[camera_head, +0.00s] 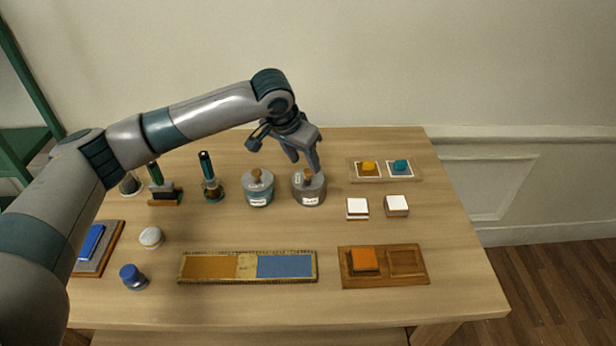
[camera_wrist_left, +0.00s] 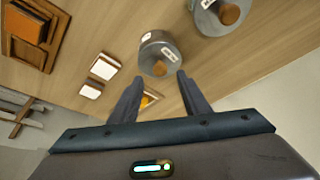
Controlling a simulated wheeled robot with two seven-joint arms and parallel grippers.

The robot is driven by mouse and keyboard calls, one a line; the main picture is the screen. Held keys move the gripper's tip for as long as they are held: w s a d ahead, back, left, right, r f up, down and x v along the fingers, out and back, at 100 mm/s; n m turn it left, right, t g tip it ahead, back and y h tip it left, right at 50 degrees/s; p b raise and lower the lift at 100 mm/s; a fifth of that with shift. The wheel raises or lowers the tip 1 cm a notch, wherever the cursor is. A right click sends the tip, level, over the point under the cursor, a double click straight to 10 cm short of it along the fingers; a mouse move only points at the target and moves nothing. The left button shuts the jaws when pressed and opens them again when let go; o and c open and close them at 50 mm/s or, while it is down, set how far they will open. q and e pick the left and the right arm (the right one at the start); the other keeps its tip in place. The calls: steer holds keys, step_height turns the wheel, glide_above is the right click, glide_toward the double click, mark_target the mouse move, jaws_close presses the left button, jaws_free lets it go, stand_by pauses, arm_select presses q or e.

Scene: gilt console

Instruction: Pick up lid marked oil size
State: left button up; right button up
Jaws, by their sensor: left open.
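Two round lidded jars stand near the back middle of the table. The left jar (camera_head: 258,192) is blue-grey with a wooden knob on its lid; the right jar (camera_head: 309,192) is grey with a similar lid knob (camera_head: 308,174). Both have small white labels, too small to read. My left gripper (camera_head: 305,165) is open and empty, pointing down just above the right jar's knob. In the left wrist view this jar (camera_wrist_left: 155,50) and knob (camera_wrist_left: 160,69) show beyond and between the fingertips (camera_wrist_left: 160,77); the other jar (camera_wrist_left: 212,20) is to its upper right. My right gripper is out of view.
A tray (camera_head: 383,180) with yellow and teal pieces lies right of the jars, with two white-topped blocks (camera_head: 357,208) before it. A wooden tray (camera_head: 412,279) holds an orange block. A two-colour board (camera_head: 246,267) lies in front. Bottles (camera_head: 211,185) stand left.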

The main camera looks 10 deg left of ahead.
mark_target(308, 171)
arm_select(q)
steer(key=shift+p+x, duration=0.75)
steer(key=shift+x, duration=1.4)
steer(key=shift+s+a, duration=0.1)
steer(key=shift+a, duration=0.05)
jaws_close()
